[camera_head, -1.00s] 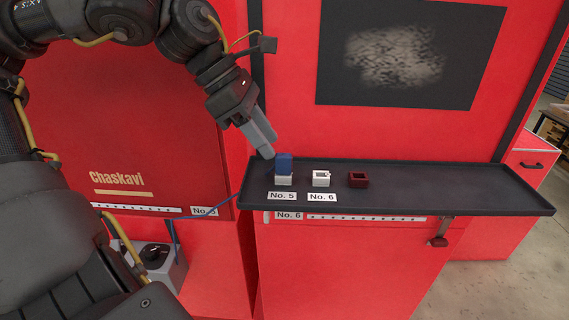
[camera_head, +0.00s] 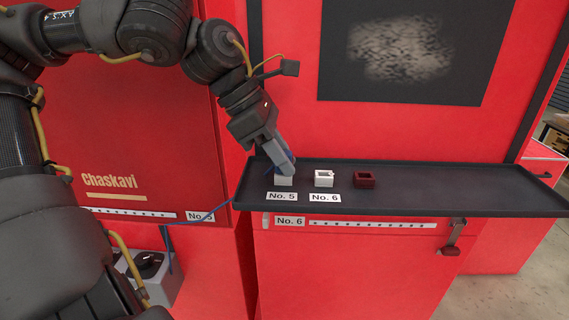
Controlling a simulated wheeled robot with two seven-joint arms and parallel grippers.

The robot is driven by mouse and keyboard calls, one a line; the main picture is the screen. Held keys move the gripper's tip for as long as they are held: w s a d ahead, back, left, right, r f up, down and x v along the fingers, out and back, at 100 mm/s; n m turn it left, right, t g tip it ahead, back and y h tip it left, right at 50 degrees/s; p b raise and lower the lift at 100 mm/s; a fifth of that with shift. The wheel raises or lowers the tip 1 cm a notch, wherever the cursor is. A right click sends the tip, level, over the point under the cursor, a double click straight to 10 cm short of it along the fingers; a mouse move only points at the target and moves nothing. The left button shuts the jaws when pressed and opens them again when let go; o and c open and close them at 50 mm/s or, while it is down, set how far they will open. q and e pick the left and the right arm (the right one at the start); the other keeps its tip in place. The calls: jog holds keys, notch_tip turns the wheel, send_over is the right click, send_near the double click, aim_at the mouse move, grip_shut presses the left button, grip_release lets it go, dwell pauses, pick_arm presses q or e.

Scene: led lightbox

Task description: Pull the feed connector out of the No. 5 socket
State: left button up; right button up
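My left gripper (camera_head: 285,165) points down over the No. 5 socket (camera_head: 283,181), a small white block on the black shelf. Its grey fingers cover most of the blue feed connector (camera_head: 290,154), of which only a thin strip of blue shows beside them. I cannot tell whether the fingers are closed on it or whether it is still seated in the socket. The "No. 5" label (camera_head: 282,197) lies in front of the socket. My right gripper is not in view.
A blue cable (camera_head: 215,212) runs by the shelf's left end. A red panel rises behind.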

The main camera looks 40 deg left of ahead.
pick_arm(q)
grip_shut()
jog(key=shift+r, duration=0.1)
jog(key=shift+r+p, duration=0.65)
jog(key=shift+r, duration=0.55)
jog(key=shift+r+p, duration=0.1)
jog(key=shift+p, duration=0.2)
jog(key=shift+r+p, duration=0.85)
jog(key=shift+r, duration=0.45)
jog(key=shift+r+p, duration=0.4)
jog(key=shift+r, duration=0.75)
